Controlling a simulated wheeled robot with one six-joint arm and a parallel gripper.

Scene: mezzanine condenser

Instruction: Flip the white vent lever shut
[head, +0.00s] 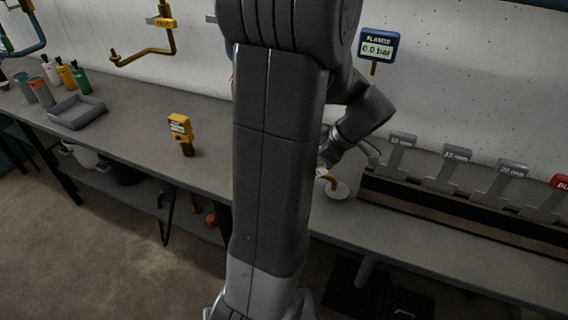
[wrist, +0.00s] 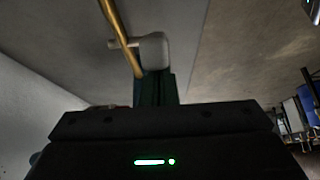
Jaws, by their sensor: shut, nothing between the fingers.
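In the wrist view my gripper (wrist: 155,88) shows as dark green fingers held together, with nothing seen between them. A pale grey, rounded piece with a short stub on its left (wrist: 154,50) appears just beyond the fingertips. It may be the white vent lever, but I cannot tell for sure, nor whether the fingers touch it. A brass pipe (wrist: 121,36) runs down beside it and crosses the stub. In the head view my arm covers the middle, and the lever is not clearly visible.
The grey bench (head: 215,125) runs along the wall. A rack of labelled grey plates (head: 454,167) fills the right side. A pressure display (head: 379,46) hangs behind.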

